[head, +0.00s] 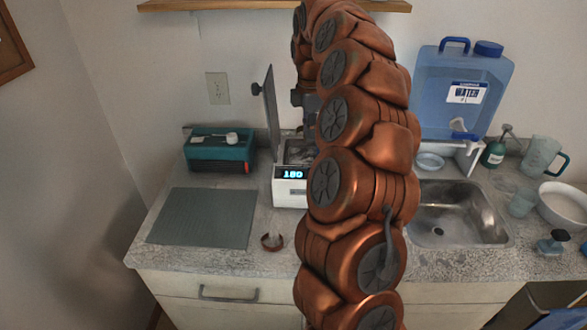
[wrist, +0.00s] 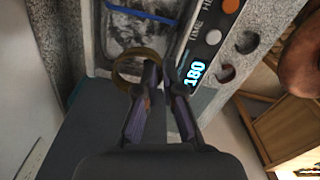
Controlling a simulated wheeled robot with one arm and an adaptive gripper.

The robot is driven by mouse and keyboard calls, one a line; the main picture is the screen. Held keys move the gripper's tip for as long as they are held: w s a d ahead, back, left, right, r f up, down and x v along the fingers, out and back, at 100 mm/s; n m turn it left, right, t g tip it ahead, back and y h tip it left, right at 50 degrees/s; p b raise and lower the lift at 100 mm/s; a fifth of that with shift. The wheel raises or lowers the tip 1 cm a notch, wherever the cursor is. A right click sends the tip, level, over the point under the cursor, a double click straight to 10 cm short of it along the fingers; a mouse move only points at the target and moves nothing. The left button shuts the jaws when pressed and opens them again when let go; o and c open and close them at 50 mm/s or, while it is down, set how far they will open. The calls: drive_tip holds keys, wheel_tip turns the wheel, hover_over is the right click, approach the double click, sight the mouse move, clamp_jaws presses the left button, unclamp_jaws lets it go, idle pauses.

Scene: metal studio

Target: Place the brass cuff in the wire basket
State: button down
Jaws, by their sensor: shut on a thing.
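The brass cuff (wrist: 124,66), a dull yellow ring, is at my fingertips in the wrist view. My gripper (wrist: 164,74) is shut on its edge, with the ring extending left of the fingers. The cuff is over the front edge of a small white cleaner (wrist: 198,75), beside its open tank (wrist: 140,28). I cannot make out the wire basket clearly; a blue bar (wrist: 140,12) crosses the tank. In the head view, my arm hides the fingertips and the held cuff.
The cleaner (head: 290,192) has a raised grey lid (head: 271,108) on its left. A reddish copper cuff (head: 265,246) lies on the counter near the front edge. A grey mat (head: 203,217), teal box (head: 220,155), sink (head: 458,212) and blue water container (head: 465,75) surround it.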

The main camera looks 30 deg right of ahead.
sight(305, 163)
drive_tip(key=shift+w+f+p, duration=0.2)
drive_tip(key=shift+f+p, duration=0.15)
drive_tip(key=shift+f, duration=1.55)
drive_tip(key=shift+w+f+p, duration=0.2)
drive_tip(key=shift+f+p, duration=0.2)
drive_tip(key=shift+f, duration=1.5)
drive_tip(key=shift+w+f+p, duration=0.2)
drive_tip(key=shift+f+p, duration=0.15)
drive_tip(key=shift+f, duration=1.55)
drive_tip(key=shift+f, duration=0.15)
drive_tip(key=c, duration=1.7)
unclamp_jaws()
drive_tip(key=shift+o, duration=0.5)
wheel_tip(305, 163, up, 12)
drive_tip(key=b, duration=0.3)
